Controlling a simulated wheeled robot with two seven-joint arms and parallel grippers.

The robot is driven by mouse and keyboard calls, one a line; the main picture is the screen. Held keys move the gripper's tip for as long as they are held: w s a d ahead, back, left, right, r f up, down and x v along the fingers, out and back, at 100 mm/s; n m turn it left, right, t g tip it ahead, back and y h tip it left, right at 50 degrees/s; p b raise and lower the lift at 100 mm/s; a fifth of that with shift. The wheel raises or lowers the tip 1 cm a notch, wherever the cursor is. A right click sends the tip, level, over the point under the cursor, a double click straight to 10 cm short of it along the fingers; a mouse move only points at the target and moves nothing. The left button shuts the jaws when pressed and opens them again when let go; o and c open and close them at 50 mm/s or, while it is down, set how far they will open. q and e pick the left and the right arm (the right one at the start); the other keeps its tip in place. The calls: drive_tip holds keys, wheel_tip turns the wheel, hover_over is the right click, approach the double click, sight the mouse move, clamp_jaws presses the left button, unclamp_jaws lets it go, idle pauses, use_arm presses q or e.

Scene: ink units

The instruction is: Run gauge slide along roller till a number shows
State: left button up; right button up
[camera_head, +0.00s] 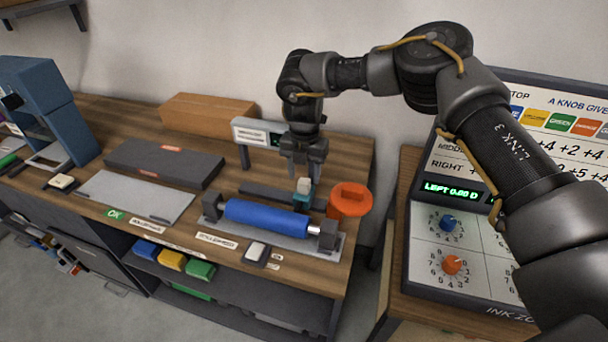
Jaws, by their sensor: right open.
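The blue roller (266,217) lies across a grey stand near the front of the wooden bench. The gauge slide (301,196), a small teal block with a pale top, sits behind the roller's right end. My right gripper (303,178) points down over the slide with its fingers open; I cannot tell whether they straddle its pale top. A small display (258,135) on a post stands behind; my arm covers its right part, and I cannot read a number on it. My left gripper is not in view.
An orange ring-shaped piece (350,199) stands just right of the slide. A dark flat box (164,162) and a grey plate (136,197) lie to the left, with a cardboard box (208,112) behind. A knob panel (462,250) stands on the right table.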

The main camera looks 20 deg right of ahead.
sight(304, 191)
drive_tip(key=shift+f, duration=1.2)
clamp_jaws()
